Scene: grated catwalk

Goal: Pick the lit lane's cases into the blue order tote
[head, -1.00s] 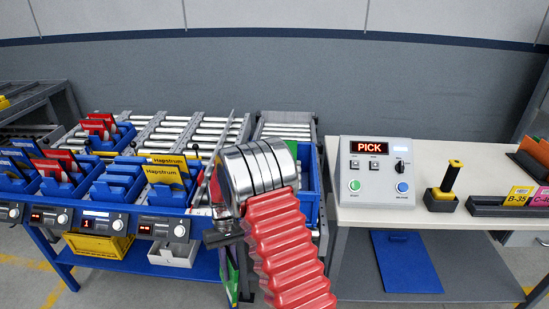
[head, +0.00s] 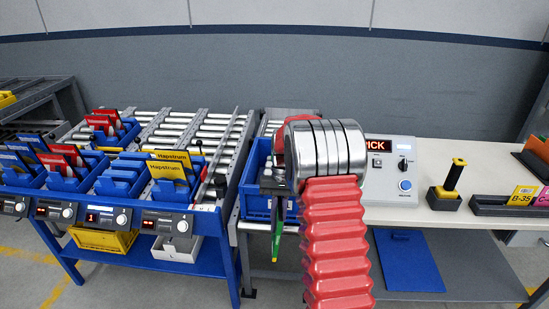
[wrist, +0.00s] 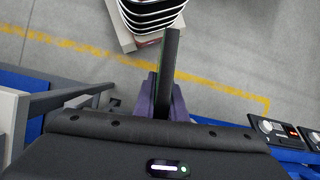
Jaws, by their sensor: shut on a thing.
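My gripper (head: 276,200) hangs left of my silver wrist, over the near end of the blue order tote (head: 254,188). It is shut on a thin case (head: 278,238), which shows green and edge-on, hanging down in front of the tote. In the wrist view the purple fingers (wrist: 164,98) pinch the dark, thin case (wrist: 169,70). My wrist hides much of the tote and its inside. The lane display (head: 92,217) shows a red 1; blue holders (head: 120,178) stand above it. Yellow Hapstrum cases (head: 168,168) stand in the lane to its right.
Red cases (head: 62,155) stand in lanes farther left. Metal roller lanes (head: 215,130) run behind. A control box (head: 392,180) reading PICK is partly covered by my wrist. A black holder with a yellow-topped handle (head: 445,190) stands on the right bench.

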